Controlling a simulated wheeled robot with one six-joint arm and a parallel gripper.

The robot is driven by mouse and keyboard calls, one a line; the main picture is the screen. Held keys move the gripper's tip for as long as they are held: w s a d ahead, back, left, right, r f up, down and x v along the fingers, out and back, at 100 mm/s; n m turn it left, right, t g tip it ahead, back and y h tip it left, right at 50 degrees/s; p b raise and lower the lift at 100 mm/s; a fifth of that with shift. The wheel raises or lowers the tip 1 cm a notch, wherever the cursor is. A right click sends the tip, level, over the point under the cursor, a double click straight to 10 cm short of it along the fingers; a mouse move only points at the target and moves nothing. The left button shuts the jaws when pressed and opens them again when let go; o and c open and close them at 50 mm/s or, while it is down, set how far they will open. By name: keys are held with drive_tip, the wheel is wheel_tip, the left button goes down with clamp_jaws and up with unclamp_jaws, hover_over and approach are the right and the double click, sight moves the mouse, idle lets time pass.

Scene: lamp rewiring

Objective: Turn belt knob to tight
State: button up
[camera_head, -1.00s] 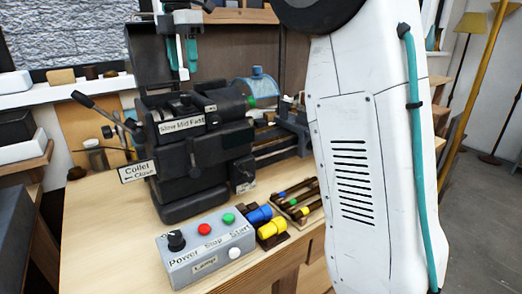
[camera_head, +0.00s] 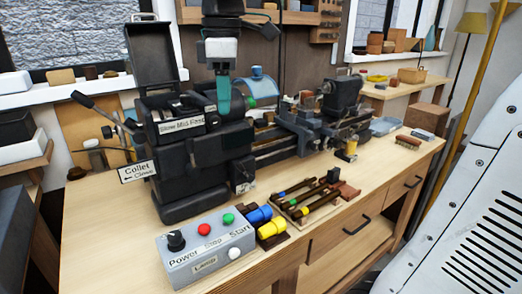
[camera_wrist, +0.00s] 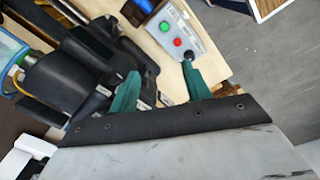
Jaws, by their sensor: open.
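The black lathe headstock (camera_head: 205,155) stands on the bench. It carries a "Slow Mid Fast" label (camera_head: 182,124) and a "Collet Close" sign (camera_head: 138,171). Dark headstock parts (camera_wrist: 75,75) lie at left there.
A grey control box (camera_head: 207,250) with red and green buttons sits at the bench's front; it also shows in the wrist view (camera_wrist: 178,28). A raised dark cover (camera_head: 153,55) stands behind the headstock. A lever (camera_head: 95,107) juts left. Blue and yellow parts (camera_head: 265,222) lie nearby.

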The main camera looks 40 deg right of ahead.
drive_tip(key=s+f+m, duration=0.6)
drive_tip(key=s+f, duration=0.2)
drive_tip(key=s, duration=0.3)
drive_tip(key=shift+d+m, duration=0.3)
drive_tip(key=shift+d, duration=0.1)
drive_tip(key=shift+s+r, duration=0.1)
